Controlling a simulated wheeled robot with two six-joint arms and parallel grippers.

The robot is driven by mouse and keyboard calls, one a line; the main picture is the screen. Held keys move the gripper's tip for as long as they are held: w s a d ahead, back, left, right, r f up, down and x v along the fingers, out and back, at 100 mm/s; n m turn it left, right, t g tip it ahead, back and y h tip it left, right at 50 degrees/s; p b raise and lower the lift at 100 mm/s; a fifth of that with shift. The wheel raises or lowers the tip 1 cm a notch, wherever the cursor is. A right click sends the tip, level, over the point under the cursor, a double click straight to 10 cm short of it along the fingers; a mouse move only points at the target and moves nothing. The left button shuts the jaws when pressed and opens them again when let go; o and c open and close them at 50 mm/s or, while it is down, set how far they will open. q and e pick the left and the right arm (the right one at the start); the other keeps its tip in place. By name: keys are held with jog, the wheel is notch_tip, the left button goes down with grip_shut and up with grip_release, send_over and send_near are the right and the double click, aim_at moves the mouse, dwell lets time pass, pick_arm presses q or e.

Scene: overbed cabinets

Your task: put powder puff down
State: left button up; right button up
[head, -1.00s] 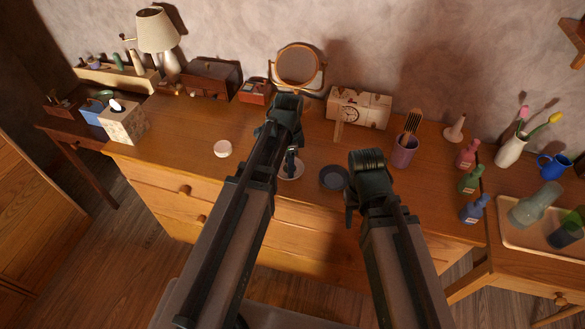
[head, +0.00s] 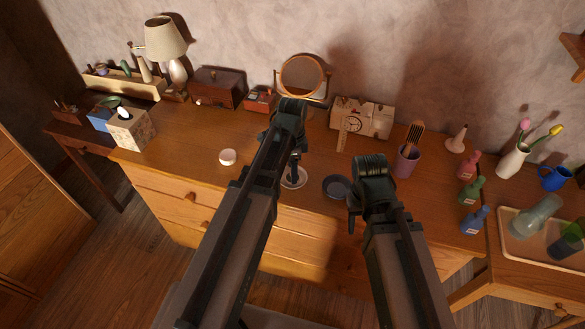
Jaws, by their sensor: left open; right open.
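A small round pinkish-white thing (head: 227,156), which may be the powder puff, lies on the wooden dresser top left of my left arm. A shallow whitish round dish (head: 298,183) sits below my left gripper; its contents are mostly hidden. My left gripper (head: 293,164) is open, one dark finger pointing down over the dish; I cannot tell whether it touches anything. A dark round dish or lid (head: 337,187) lies just left of my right gripper. My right gripper (head: 354,215) is open near the dresser's front edge, its far finger hidden.
A tissue box (head: 131,130) stands at left. A brush cup (head: 406,162) and small bottles (head: 471,190) stand at right. The dresser top is clear around the pinkish-white thing.

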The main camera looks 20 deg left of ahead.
pick_arm(q)
notch_tip(320, 180, up, 10)
jog(key=p, duration=0.9)
jog(key=s+d+n+y, duration=0.1)
jog(key=s+d+n, duration=0.8)
jog(key=s, duration=0.5)
jog(key=shift+s+d+n, duration=0.15)
jog(key=shift+d+n, duration=0.15)
jog(key=shift+d, duration=0.45)
jog(key=shift+r, duration=0.1)
jog(key=shift+c, duration=0.2)
